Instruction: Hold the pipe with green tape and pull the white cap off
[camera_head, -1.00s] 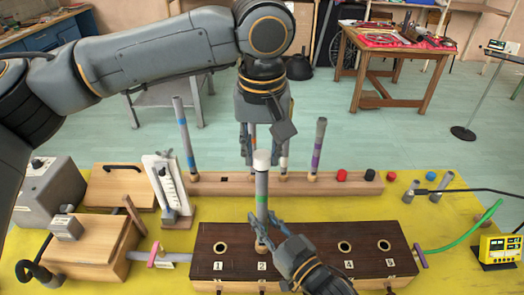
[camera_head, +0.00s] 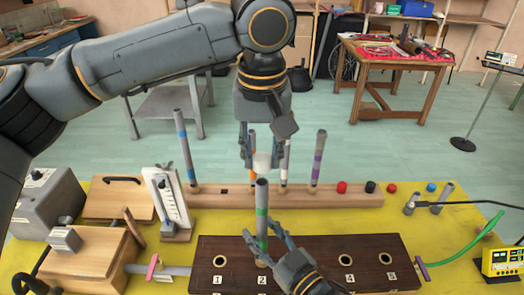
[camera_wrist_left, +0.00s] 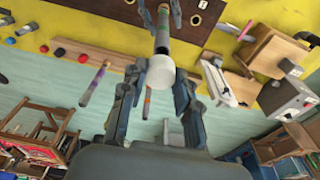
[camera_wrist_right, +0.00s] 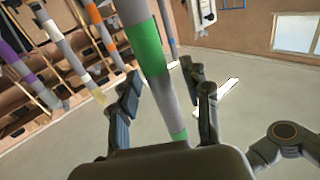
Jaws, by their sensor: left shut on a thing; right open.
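The grey pipe with green tape (camera_head: 262,215) stands upright at hole 2 of the dark brown block (camera_head: 220,248). Its top end is bare. The white cap (camera_head: 262,161) is held just above the pipe top by my left gripper (camera_head: 262,164), which is shut on it. In the left wrist view the cap (camera_wrist_left: 160,72) sits between the fingers, with the pipe beyond it. My right gripper (camera_head: 268,245) is open, its fingers beside the lower pipe. In the right wrist view the green tape (camera_wrist_right: 144,47) shows beyond the open fingers; contact cannot be told.
A wooden rack (camera_head: 225,197) behind holds several taped pipes, including one with purple tape (camera_head: 318,160). Red and black caps lie at its right. A white gauge (camera_head: 168,200) and wooden boxes stand at left. A yellow meter (camera_head: 502,263) and green hose (camera_head: 470,255) are at right.

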